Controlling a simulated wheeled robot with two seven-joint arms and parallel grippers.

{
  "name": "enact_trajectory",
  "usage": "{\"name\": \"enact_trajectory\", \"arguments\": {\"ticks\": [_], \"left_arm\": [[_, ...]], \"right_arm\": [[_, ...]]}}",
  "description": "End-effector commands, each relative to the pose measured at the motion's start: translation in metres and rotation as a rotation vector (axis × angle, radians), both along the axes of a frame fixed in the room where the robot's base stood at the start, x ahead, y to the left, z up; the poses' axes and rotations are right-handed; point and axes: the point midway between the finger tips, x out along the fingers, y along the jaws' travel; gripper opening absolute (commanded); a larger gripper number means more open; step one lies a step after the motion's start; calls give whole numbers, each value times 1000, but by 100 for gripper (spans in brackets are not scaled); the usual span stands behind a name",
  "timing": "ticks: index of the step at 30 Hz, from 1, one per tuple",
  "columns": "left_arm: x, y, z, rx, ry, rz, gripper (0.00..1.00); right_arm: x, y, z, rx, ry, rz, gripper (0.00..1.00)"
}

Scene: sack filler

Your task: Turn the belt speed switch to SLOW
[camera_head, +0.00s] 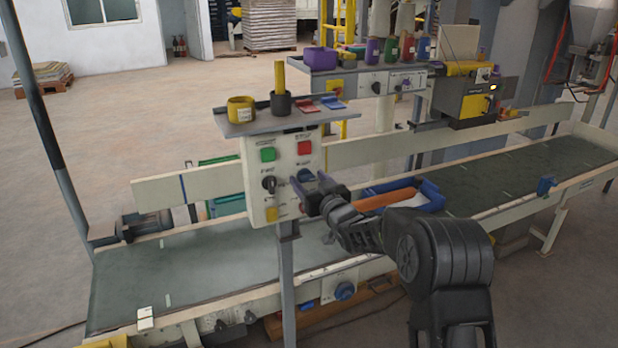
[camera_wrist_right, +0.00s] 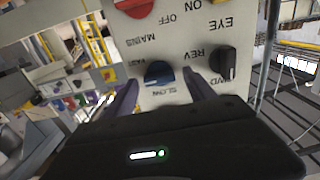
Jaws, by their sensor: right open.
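The belt speed switch is a blue knob (camera_head: 305,175) on the right side of the pale control panel (camera_head: 256,200). In the right wrist view, which shows the panel upside down, the knob (camera_wrist_right: 159,73) sits by the labels SLOW and a partly hidden one that looks like FAST. Which label it points at is hard to tell. My right gripper (camera_head: 310,190) is open at the panel. In the wrist view its two fingers (camera_wrist_right: 162,94) stand either side of the blue knob; I cannot tell whether they touch it. My left gripper is out of view.
A black REV/FWD knob (camera_wrist_right: 223,63) is close beside the right finger in the wrist view. A green button (camera_head: 267,154) and a red button (camera_head: 305,148) sit above the knobs. A shelf (camera_head: 245,126) with pots tops the panel. The conveyor belt (camera_head: 150,277) runs behind it.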

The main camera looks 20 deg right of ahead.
Motion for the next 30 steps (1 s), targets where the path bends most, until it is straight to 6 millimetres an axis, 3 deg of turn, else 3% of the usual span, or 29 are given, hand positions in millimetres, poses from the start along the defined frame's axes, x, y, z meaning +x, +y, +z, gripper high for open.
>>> {"name": "enact_trajectory", "arguments": {"ticks": [10,30], "left_arm": [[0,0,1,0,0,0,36],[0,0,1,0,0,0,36]], "right_arm": [[4,0,-1,1,1,0,63],[4,0,0,0,0,0,8]]}}
